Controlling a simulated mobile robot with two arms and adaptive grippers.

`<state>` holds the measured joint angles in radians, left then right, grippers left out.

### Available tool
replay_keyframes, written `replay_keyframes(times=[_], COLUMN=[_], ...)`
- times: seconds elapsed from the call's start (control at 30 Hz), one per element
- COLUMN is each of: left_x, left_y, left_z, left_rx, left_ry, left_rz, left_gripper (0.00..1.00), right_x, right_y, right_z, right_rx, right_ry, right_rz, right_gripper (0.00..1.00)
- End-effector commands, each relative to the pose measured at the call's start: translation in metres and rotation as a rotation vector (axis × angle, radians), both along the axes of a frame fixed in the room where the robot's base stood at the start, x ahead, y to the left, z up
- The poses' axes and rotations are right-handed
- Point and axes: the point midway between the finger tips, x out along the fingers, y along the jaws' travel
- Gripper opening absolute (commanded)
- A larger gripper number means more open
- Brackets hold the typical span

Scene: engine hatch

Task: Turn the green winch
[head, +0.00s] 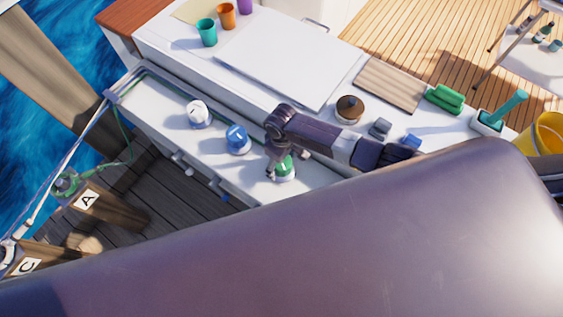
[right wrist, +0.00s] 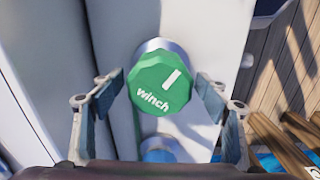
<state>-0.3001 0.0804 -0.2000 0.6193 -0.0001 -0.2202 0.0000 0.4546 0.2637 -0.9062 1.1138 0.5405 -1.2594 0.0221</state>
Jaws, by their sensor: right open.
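The green winch (head: 284,170) stands on the white side deck in the head view, partly covered by my right gripper (head: 277,168). In the right wrist view the green winch (right wrist: 160,83) shows its faceted top with a white bar mark and the word "winch". My right gripper (right wrist: 160,125) is open, with one finger on each side of the winch and gaps between. It holds nothing. A blue winch (head: 237,139) and a white winch (head: 199,113) stand to the left along the same deck. My left gripper is not in view.
A white hatch panel (head: 290,62), a brown round item (head: 349,108), a wooden board (head: 390,84) and a green item (head: 444,98) lie behind. Wooden posts marked A (head: 110,207) and C stand at left. My own large arm part fills the lower head view.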

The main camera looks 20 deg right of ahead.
Motion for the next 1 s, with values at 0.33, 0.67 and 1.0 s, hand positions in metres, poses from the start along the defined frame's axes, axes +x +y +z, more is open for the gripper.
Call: replay_keyframes(times=[0.33,0.67,1.0], left_x=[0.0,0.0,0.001], left_y=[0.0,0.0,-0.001], left_z=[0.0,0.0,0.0], left_rx=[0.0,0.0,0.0], left_ry=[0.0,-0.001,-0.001], left_rz=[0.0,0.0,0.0], left_gripper=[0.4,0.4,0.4], right_x=[0.0,0.001,0.0], right_y=[-0.001,0.0,0.0], right_z=[0.021,0.081,0.118], right_rx=[0.001,0.001,0.0], right_ry=[-0.002,-0.004,0.0], right_rz=[0.0,0.001,0.0], right_gripper=[0.69,0.69,0.69])
